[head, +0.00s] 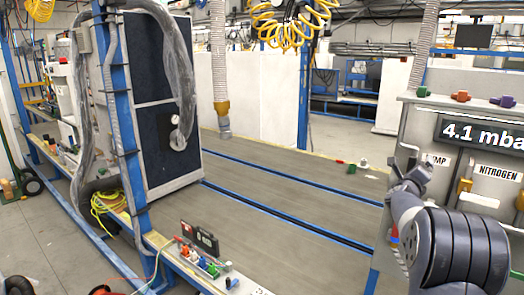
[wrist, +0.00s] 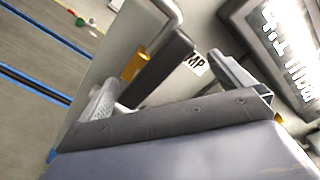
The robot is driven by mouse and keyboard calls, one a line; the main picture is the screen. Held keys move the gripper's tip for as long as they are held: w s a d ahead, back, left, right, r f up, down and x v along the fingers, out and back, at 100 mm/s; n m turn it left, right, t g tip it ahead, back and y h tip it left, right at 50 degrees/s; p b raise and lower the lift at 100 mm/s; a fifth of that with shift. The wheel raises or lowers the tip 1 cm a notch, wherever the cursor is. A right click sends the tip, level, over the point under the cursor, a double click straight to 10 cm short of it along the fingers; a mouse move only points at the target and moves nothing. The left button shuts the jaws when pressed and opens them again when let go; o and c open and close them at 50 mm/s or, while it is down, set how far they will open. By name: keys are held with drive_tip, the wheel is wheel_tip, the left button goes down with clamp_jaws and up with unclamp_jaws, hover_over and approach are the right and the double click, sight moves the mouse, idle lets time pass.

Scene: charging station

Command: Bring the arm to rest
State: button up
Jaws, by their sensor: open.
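My gripper (head: 412,172) is at the right in the head view, raised in front of the left part of a grey control panel (head: 424,122). My dark arm links fill the lower right corner below it. In the wrist view my gripper (wrist: 200,62) shows its two fingers apart, with nothing between them. The panel's face (wrist: 218,35) is beyond the fingers, tilted in that view. Whether a finger touches the panel cannot be told.
The panel has a display (head: 484,133) reading "4.1 mba", cut off, a NITROGEN label (head: 497,172) and yellow handles (head: 464,190). A long grey bench (head: 290,190) with blue rails lies to the left. A dark cabinet (head: 150,105) and a hanging hose (head: 219,60) stand over it.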

drive_tip(key=shift+s+d+f+m+b, duration=0.1)
drive_tip(key=shift+s+d+f+m, duration=0.25)
drive_tip(key=shift+m, duration=1.4)
drive_tip(key=shift+s+d+f+m+b, duration=0.15)
drive_tip(key=shift+d+f+m, duration=0.2)
drive_tip(key=shift+m, duration=1.45)
drive_tip(key=shift+s+d+f+m+b, duration=0.1)
drive_tip(key=shift+s+d+f+m, duration=0.25)
drive_tip(key=shift+m, duration=1.4)
drive_tip(key=shift+w+a+f, duration=0.1)
drive_tip(key=shift+w+a, duration=0.05)
